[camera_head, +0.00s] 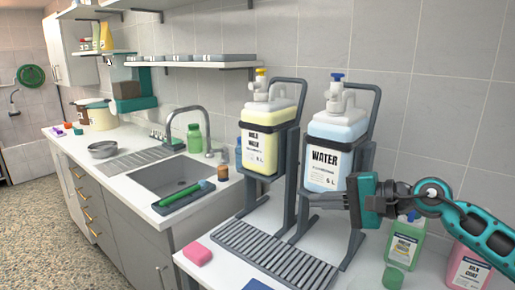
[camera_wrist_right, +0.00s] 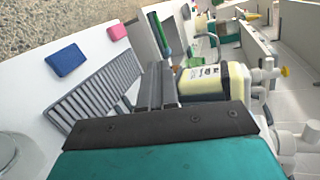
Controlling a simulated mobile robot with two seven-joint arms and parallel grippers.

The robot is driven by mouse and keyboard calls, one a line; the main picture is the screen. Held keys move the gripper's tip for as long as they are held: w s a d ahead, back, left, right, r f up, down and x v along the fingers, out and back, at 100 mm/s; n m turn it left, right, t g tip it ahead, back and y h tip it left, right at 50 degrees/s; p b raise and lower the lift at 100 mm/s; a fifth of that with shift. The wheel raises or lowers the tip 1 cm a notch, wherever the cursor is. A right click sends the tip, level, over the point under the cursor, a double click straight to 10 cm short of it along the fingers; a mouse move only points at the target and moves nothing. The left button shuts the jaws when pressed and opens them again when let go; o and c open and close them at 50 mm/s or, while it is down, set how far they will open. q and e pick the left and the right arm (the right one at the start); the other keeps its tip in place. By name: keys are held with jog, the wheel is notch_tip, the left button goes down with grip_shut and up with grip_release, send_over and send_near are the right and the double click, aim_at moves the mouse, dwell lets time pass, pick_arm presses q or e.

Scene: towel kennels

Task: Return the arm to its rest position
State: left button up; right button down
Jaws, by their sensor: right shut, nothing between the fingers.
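My right arm (camera_head: 480,228) comes in from the right edge of the head view, teal and dark. Its gripper (camera_head: 350,203) is shut with nothing in it and points left, in front of the lower part of the WATER canister (camera_head: 325,150). I cannot tell whether it touches the canister stand. My left gripper is not in view.
A yellow-liquid canister (camera_head: 262,135) stands left of the WATER canister, behind a slatted drip grate (camera_head: 275,255). A pink sponge (camera_head: 197,254), a green bottle (camera_head: 405,243) and a pink SILK COAT bottle (camera_head: 467,268) stand near. A blue sponge (camera_wrist_right: 67,60) lies beside the grate. A sink (camera_head: 175,175) is farther left.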

jog(key=s+a+r+m+t+y, duration=0.3)
jog(key=a+m+t, duration=0.3)
jog(key=m, duration=0.9)
jog(key=s+d+f+m+t+h, duration=0.15)
jog(key=d+f+m+h, duration=0.3)
jog(key=m, duration=0.65)
jog(key=s+d+f+m+h, duration=0.2)
jog(key=d+f+m+h, duration=0.15)
jog(key=m+h, duration=0.45)
jog(key=s+d+f+m+t+h, duration=0.15)
jog(key=d+f+m+h, duration=0.3)
jog(key=m, duration=0.85)
jog(key=s+f+m+g+y, duration=0.1)
jog(key=s+f+m+g, duration=0.65)
jog(key=s, duration=0.45)
jog(key=s+f+m+g+y, duration=0.1)
jog(key=s+f+m+g, duration=0.6)
jog(key=s, duration=0.6)
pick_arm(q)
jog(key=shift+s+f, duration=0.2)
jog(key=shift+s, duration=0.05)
pick_arm(e)
jog(key=w+a+f+n+t+y, duration=0.1)
jog(key=w+a+f+t, duration=0.2)
jog(key=w+f+t, duration=0.5)
jog(key=shift+w+a+f+y, duration=0.2)
jog(key=shift+f+y, duration=0.1)
jog(key=shift+f, duration=0.5)
